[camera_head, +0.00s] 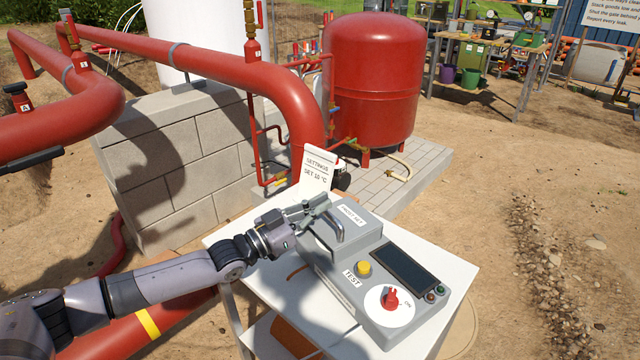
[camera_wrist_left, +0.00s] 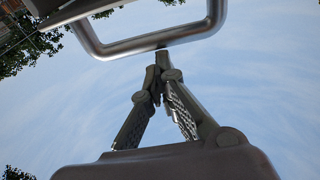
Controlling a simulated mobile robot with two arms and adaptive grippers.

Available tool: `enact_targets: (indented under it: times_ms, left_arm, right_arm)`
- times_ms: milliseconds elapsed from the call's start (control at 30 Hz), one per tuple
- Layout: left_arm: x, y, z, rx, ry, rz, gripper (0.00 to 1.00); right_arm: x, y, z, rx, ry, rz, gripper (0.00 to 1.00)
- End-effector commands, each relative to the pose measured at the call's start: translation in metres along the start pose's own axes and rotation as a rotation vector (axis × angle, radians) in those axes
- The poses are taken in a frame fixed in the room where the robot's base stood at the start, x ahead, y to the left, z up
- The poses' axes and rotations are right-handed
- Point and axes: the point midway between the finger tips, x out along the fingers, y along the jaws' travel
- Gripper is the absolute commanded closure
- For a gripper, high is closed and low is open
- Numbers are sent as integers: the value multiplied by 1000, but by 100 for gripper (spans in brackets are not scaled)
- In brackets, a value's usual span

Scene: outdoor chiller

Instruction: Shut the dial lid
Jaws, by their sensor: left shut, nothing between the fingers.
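A grey control box (camera_head: 315,262) stands on a white table. A raised grey lid-like housing (camera_head: 365,226) with a white label and a metal handle (camera_head: 340,232) is at its far end. I cannot tell whether this lid is fully closed. My left gripper (camera_head: 322,203) is at the handle, its fingers shut and empty. In the left wrist view the shut fingertips (camera_wrist_left: 161,66) point at the handle's bar (camera_wrist_left: 155,42), very close; I cannot tell whether they touch. A red knob (camera_head: 390,298) on a white disc sits uncovered at the near end. My right gripper is not in view.
The box also has a yellow button (camera_head: 363,267) and a dark screen (camera_head: 404,267). A settings card (camera_head: 318,170) stands behind it. Red pipes (camera_head: 230,72), a block wall (camera_head: 190,145) and a red tank (camera_head: 374,80) are beyond. Open sandy ground lies to the right.

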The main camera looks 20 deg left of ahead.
Motion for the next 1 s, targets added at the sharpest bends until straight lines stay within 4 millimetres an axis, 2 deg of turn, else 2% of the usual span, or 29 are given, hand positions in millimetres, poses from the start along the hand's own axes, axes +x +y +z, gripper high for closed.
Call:
enact_targets:
  times_ms: [33, 200, 233, 267, 400, 600, 800, 1000]
  left_arm:
    - [4, 0, -12, 0, 3, 0, 100]
    - [18, 0, -45, 0, 4, -2, 100]
    - [2, -1, -29, 0, -6, -5, 100]
    - [-7, -1, -26, 0, -8, -4, 100]
    - [-40, 0, -29, 1, -7, -3, 100]
    - [-71, 0, -32, 1, -5, -3, 100]
    - [-84, 0, -34, 0, -1, -2, 100]
    - [-86, 0, -35, 0, 1, -2, 100]
  right_arm:
    - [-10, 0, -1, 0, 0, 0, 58]
    - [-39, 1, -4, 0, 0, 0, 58]
    - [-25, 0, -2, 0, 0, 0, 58]
    - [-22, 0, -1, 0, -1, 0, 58]
    - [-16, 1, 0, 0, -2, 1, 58]
    - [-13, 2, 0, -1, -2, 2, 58]
    - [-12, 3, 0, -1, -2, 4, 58]
    - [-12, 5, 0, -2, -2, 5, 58]
